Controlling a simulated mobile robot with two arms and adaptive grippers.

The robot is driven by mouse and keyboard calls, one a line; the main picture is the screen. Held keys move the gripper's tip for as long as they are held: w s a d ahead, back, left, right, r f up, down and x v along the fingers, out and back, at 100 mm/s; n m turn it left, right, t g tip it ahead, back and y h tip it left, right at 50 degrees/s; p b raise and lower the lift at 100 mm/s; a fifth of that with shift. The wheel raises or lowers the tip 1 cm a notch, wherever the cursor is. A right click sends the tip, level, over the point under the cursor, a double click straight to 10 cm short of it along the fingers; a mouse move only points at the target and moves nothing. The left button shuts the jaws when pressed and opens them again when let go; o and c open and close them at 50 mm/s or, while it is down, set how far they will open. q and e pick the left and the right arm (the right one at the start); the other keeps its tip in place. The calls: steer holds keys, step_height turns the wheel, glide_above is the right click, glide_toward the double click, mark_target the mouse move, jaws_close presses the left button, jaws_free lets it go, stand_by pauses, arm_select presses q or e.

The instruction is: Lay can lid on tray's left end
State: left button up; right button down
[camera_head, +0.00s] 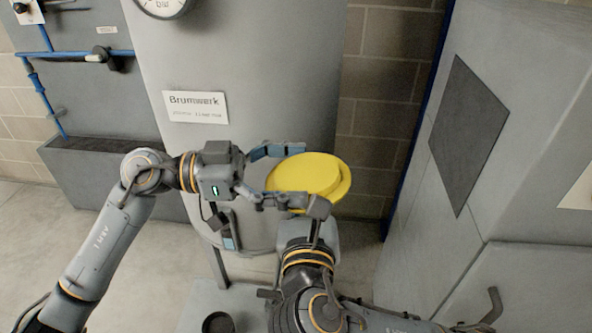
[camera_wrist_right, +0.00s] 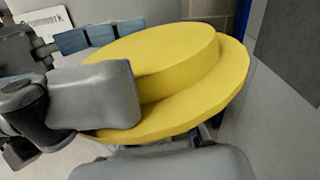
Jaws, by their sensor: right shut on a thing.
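The yellow can lid (camera_head: 318,175), a thick disc with a wider rim, is held in the air, tilted, before the grey tank. It also fills the middle of the right wrist view (camera_wrist_right: 190,75). My right gripper (camera_head: 305,205) is shut on the lid's rim, with one finger above the rim and one below. My left gripper (camera_head: 283,175) is open, its fingers spread at the lid's left side; whether they touch it I cannot tell. Blue pads of the left gripper (camera_wrist_right: 100,36) show behind the lid. I cannot make out the tray in either view.
The grey tank (camera_head: 245,70) with a white label stands behind my grippers. A grey cabinet (camera_head: 530,180) fills the right side. A dark round cup-like thing (camera_head: 218,323) is on a light grey surface at the bottom. A grey trough (camera_head: 110,175) stands at left.

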arm_select(q)
steer(key=shift+c, duration=0.8)
arm_select(e)
steer(key=c, duration=1.3)
jaws_free()
